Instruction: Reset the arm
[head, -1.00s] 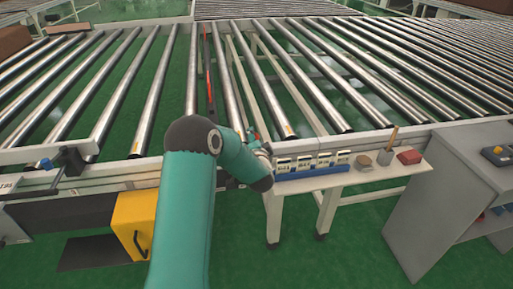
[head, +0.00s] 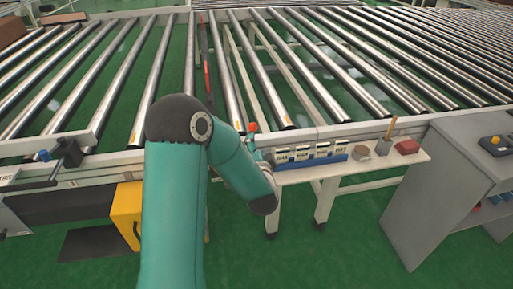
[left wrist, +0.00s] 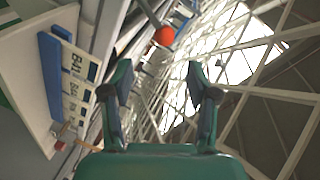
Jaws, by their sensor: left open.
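My left arm (head: 175,200) rises from the bottom of the head view, bends at a dark elbow and runs down to the right. Its wrist end is beside the front edge of the roller conveyor, and its fingers are mostly hidden there. In the left wrist view my left gripper (left wrist: 159,78) is open, with two dark green fingers spread apart and nothing between them. A red knob (left wrist: 164,36) shows beyond the fingertips. My right arm and gripper are not in view.
The roller conveyor (head: 300,75) fills the back. A shelf (head: 300,176) with a blue rack of labelled cards (head: 312,154) and a red block (head: 406,147) is right of the arm. A grey cabinet (head: 430,205) stands at right. A yellow box (head: 127,210) is at left.

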